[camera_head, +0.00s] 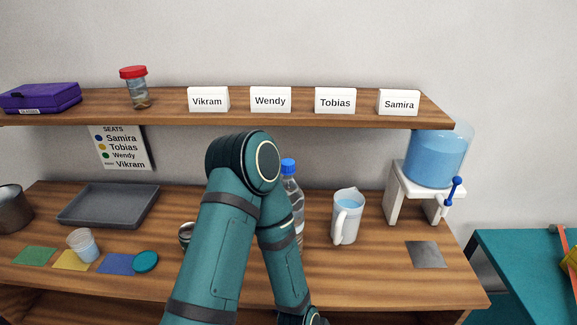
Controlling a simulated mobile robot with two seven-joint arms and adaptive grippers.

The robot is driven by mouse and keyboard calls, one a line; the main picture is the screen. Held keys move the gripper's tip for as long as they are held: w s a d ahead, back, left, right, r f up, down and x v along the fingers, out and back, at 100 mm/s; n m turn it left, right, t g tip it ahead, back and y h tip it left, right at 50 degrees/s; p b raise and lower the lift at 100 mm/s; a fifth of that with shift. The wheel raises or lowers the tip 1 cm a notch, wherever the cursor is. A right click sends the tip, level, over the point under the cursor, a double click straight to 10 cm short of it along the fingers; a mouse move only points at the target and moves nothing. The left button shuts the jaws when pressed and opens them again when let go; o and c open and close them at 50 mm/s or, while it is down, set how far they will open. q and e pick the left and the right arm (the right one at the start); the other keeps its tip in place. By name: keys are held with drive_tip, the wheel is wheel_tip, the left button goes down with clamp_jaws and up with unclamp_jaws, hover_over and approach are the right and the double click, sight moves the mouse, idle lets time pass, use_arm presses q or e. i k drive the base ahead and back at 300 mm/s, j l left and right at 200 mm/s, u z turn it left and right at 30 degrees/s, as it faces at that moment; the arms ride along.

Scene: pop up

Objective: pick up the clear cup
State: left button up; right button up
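A small clear cup (83,246), with something pale blue in it, stands upright at the left front of the counter, at the yellow card (72,261). A teal round lid (145,261) lies to its right, on the edge of the blue card (116,264). One of my arms rises from the bottom middle and bends back down, covering the counter's centre. Its lower end leaves the picture at the bottom edge, and no fingers show. Neither gripper is in view.
A grey tray (66,221) lies behind the cup, with a metal pot (10,208) at far left. A bottle (291,190) and a metal object (185,235) are partly hidden by my arm. A white pitcher (346,217) and water dispenser (436,160) stand right.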

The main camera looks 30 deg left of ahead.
sight(82, 240)
drive_tip(key=u, duration=2.55)
